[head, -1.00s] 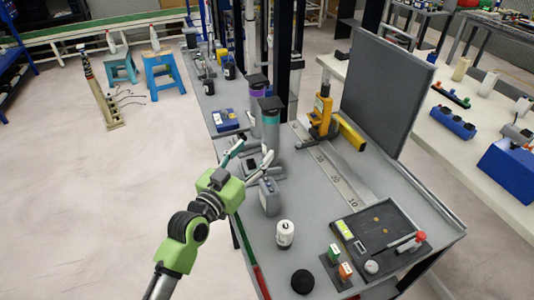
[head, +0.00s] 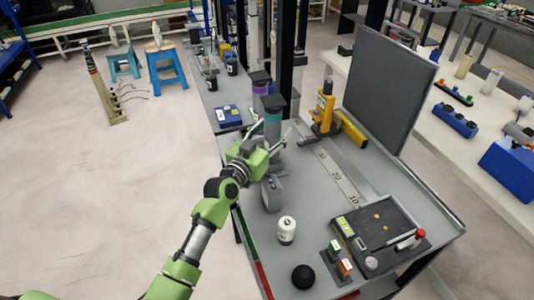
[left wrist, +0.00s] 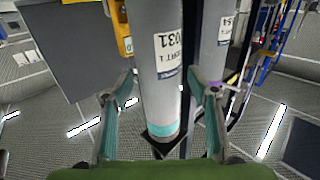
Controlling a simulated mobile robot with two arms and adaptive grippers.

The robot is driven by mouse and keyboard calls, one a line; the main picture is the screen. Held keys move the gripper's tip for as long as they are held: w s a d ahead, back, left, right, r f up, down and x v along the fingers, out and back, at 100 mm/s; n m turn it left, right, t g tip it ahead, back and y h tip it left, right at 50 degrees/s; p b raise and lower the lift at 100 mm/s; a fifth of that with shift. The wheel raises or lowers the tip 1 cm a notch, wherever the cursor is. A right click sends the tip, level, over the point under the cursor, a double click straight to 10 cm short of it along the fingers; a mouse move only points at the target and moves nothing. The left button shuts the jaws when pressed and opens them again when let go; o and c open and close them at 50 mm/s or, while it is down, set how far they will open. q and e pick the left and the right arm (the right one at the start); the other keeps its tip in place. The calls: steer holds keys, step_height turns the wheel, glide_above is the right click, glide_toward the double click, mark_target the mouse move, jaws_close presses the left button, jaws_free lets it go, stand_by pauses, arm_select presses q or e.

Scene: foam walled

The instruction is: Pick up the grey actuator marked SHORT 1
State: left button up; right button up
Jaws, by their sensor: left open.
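The grey actuator marked SHORT 1 (head: 272,126) is an upright cylinder with a teal band and a dark cap, standing on the grey bench (head: 320,228). In the left wrist view this actuator (left wrist: 164,92) appears upside down, with a partly readable white label and the teal band low in the picture. My left gripper (head: 270,137) is open, its fingers on either side of the actuator; they flank it in the left wrist view (left wrist: 162,76) with gaps showing. A similar actuator with a purple band (head: 259,94) stands just behind. My right gripper is out of view.
A grey box-like part (head: 272,194) stands close under my left gripper. A yellow press (head: 324,112) and an upright grey panel (head: 388,88) stand to the right.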

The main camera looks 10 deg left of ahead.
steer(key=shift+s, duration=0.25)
arm_select(q)
jaws_close()
steer(key=shift+r, duration=0.2)
steer(key=shift+r, duration=0.1)
